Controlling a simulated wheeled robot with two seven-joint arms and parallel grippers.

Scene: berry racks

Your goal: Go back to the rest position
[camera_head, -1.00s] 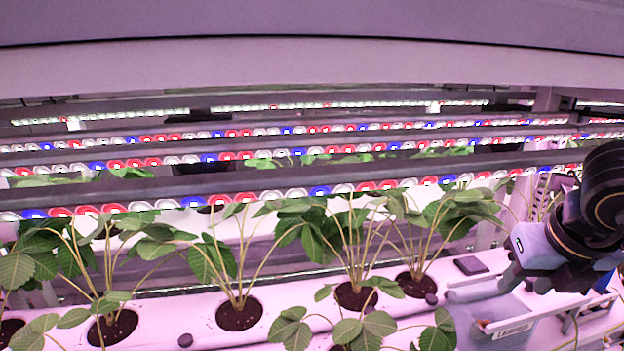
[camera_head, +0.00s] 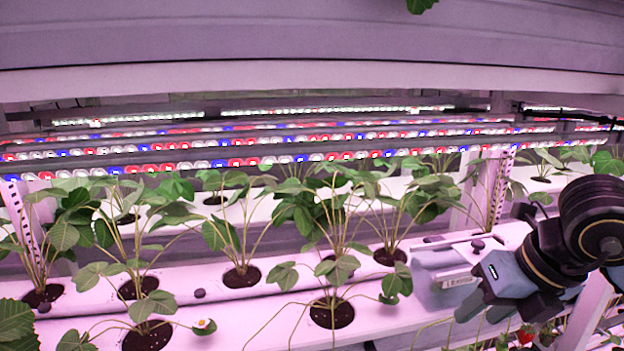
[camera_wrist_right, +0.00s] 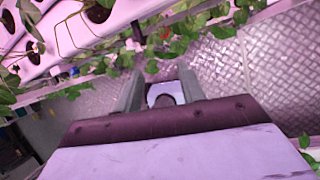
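My right gripper (camera_head: 484,309) is at the right of the head view, pointing down and left, in front of the rack. In the right wrist view its two fingers (camera_wrist_right: 160,88) are spread apart. I see no berry held between them; a small pale patch shows in the gap, and I cannot tell what it is. Patterned metal floor (camera_wrist_right: 208,65) shows beyond the fingers. My left gripper is not in either view.
Strawberry plants grow from holes in white troughs (camera_head: 215,300) across the rack. A grey box with a label (camera_head: 442,277) stands by my right gripper. A red berry (camera_head: 525,336) hangs below it. Light bars (camera_head: 235,162) cross behind.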

